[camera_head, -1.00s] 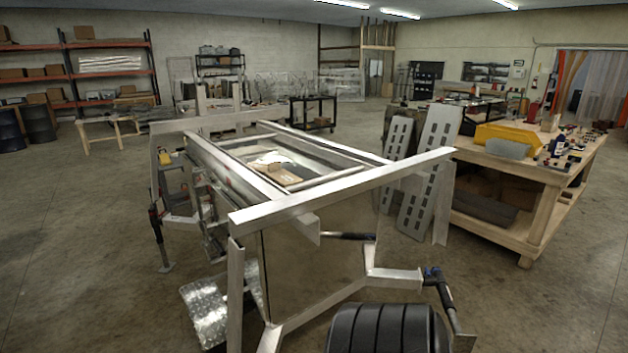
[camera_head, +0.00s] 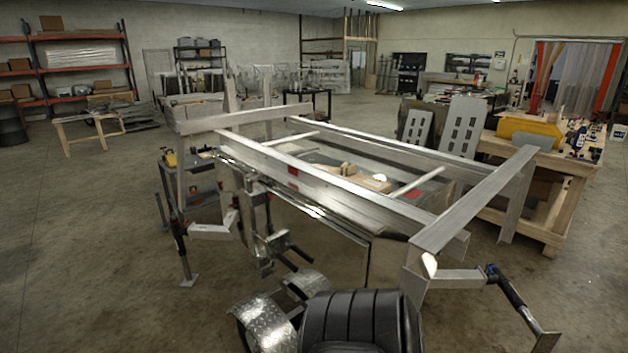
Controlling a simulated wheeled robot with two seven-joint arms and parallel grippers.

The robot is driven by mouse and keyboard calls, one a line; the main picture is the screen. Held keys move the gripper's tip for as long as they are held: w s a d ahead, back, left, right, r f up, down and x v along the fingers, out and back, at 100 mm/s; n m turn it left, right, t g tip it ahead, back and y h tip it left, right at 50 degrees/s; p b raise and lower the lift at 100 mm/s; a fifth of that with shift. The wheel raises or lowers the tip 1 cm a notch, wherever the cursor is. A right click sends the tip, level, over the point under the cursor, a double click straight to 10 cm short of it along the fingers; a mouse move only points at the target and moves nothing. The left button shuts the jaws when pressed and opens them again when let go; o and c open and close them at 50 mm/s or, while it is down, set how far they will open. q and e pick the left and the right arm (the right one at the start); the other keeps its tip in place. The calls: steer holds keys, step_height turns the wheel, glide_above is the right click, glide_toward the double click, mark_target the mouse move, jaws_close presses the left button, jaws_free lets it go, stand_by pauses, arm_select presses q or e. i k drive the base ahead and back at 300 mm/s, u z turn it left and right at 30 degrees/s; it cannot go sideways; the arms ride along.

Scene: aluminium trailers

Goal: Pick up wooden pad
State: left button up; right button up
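A small tan wooden piece (camera_head: 373,184) shows inside the aluminium trailer frame (camera_head: 468,212), low between the rails. It looks like the wooden pad, but it is small and partly hidden by the near rail, so I cannot be sure. A smaller tan block shape and a white patch show right beside it. Neither of my grippers is in view.
A wooden workbench (camera_head: 560,170) with a yellow bin (camera_head: 530,127) stands at the right. Slotted metal plates (camera_head: 464,127) lean by it. A low wooden table (camera_head: 90,122) stands at the left. The floor at the left is mostly clear.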

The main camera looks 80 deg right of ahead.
mark_target(351, 174)
steer(key=i, duration=1.5)
steer(key=z, duration=1.15)
steer(key=i, duration=0.9)
steer(key=z, duration=3.6)
steer(key=i, duration=0.45)
steer(key=u, duration=0.05)
